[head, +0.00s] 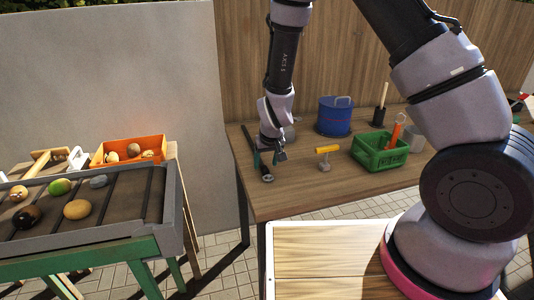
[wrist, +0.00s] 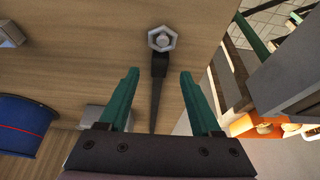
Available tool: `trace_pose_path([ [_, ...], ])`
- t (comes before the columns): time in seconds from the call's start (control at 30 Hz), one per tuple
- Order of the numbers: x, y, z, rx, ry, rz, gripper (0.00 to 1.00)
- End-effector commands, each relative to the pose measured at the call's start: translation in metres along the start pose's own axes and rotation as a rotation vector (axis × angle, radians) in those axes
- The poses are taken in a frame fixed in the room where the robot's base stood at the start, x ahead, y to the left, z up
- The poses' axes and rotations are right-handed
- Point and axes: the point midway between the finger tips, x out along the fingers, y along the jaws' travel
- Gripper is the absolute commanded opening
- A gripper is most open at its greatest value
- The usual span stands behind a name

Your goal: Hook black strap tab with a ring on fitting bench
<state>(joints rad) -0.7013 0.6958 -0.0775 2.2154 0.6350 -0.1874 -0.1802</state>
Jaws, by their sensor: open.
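A black strap tab (wrist: 158,66) lies on the wooden fitting bench (head: 380,188) near its left edge. A silver hexagonal ring (wrist: 162,39) sits at its near end; in the head view the ring (head: 267,178) shows small. My gripper (wrist: 160,74) is open, its two green fingers on either side of the strap with gaps to both. The ring lies just beyond the fingertips in the wrist view. In the head view my gripper (head: 267,159) is low over the bench by the strap. I cannot tell its exact height. Part of the strap is hidden behind the gripper body.
A yellow-topped grey piece (head: 327,150) stands right of my gripper. A conveyor (head: 165,240) with potatoes and an orange box (head: 155,142) are left.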

Motion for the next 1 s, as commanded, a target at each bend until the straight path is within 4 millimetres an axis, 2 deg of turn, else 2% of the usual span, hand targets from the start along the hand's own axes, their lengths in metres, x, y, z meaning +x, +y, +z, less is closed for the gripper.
trace_pose_path([
  [0.1,0.017,0.000,0.000,0.001,-0.002,0.000,0.65],
  [0.2,0.026,0.000,0.000,0.000,-0.001,0.000,0.65],
  [0.6,0.033,0.000,0.000,0.000,0.001,-0.001,0.65],
  [0.77,0.032,0.000,0.000,0.000,0.000,-0.001,0.04],
  [0.83,0.032,0.000,0.000,0.000,0.000,-0.001,0.00],
  [0.87,0.032,-0.001,0.000,0.000,0.001,-0.001,0.25],
  [0.9,0.032,0.000,0.000,0.000,0.000,-0.001,0.10],
  [0.93,0.032,0.000,0.000,0.000,0.001,-0.001,0.00],
  [1.0,0.032,0.000,0.000,0.000,0.000,-0.001,0.00],
])
